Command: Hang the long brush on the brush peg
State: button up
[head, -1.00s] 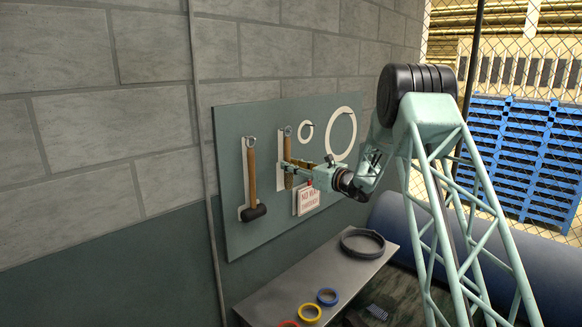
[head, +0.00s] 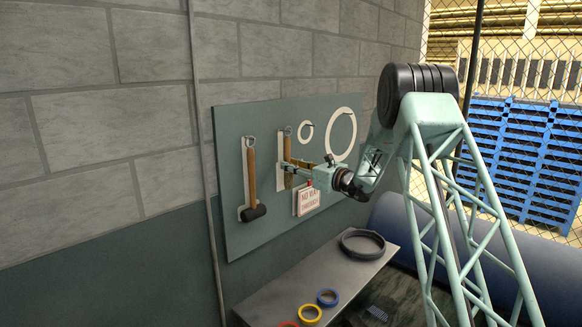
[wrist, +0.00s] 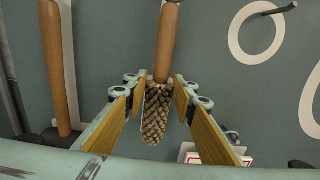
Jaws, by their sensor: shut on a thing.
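The long brush (head: 287,149) is upright against the pegboard, over a white outline, with its wooden handle up and bristles down. In the wrist view its handle (wrist: 168,40) runs toward the top edge, and the brown bristle head (wrist: 155,115) lies between the fingers. My gripper (head: 289,166) is shut on the brush around the handle's lower end and upper bristles; its wood-faced fingers also show in the wrist view (wrist: 160,85). The brush peg is too small to make out at the handle's top, so I cannot tell whether the loop is around it.
A hammer (head: 252,180) hangs left of the brush on the grey-green board (head: 232,140). Two white ring outlines (head: 333,150) are to the right. A sign (head: 309,203) hangs just below my gripper. The bench (head: 345,275) below holds a dark ring and coloured rings.

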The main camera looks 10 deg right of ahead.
jog(key=shift+w+a+f+b, duration=0.3)
jog(key=shift+w+f+b, duration=0.05)
jog(key=shift+w+b, duration=0.1)
dwell(0.9)
jog(key=shift+a+f+b, duration=0.1)
jog(key=shift+f+b, duration=0.05)
jog(key=shift+b, duration=0.65)
dwell(0.8)
dwell(0.5)
jog(key=o, duration=1)
jog(key=v, duration=1.2)
jog(key=shift+w, duration=0.1)
